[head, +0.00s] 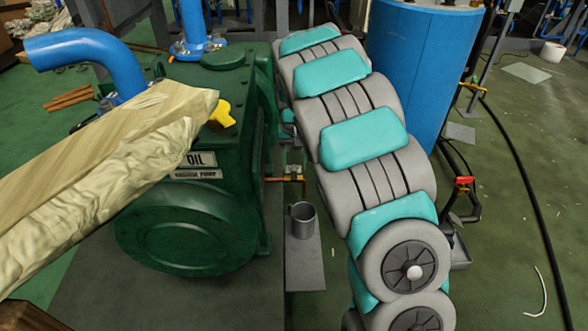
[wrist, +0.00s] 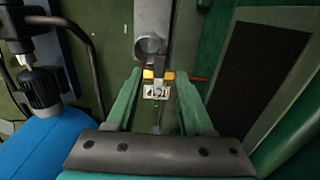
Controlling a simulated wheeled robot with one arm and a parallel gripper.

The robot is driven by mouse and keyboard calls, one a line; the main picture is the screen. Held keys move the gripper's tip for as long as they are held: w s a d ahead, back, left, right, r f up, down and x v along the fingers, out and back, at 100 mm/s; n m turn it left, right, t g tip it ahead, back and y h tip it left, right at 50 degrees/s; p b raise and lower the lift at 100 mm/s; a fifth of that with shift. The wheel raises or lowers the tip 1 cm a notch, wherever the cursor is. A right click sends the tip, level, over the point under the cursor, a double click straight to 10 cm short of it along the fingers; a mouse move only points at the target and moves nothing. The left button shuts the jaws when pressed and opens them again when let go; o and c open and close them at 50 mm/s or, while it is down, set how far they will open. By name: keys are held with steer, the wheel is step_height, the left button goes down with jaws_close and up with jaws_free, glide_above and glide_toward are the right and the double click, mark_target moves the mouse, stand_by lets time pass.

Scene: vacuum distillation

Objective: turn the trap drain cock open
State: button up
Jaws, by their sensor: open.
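A small brass cock (head: 292,178) sits on a thin copper pipe at the right side of the green pump in the head view. It also shows in the wrist view (wrist: 150,74), with a short grey lever across it and a small white label below. I cannot read the label to confirm its name. My gripper (wrist: 159,78) is open, its two teal fingers on either side of the cock and lever. Contact cannot be told. In the head view my arm hides most of the gripper. A grey cup (head: 302,219) stands near the cock, also in the wrist view (wrist: 149,46).
The green pump (head: 190,228) is close on the left, a blue tank (head: 418,65) behind my arm. A red-handled valve (head: 464,181) on a dark bent pipe and a black hose (head: 520,190) are on the right. The cup rests on a narrow grey stand (head: 305,265).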

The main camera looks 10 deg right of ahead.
mark_target(294, 173)
steer(key=shift+f, duration=1.5)
steer(key=shift+c, duration=0.2)
jaws_close()
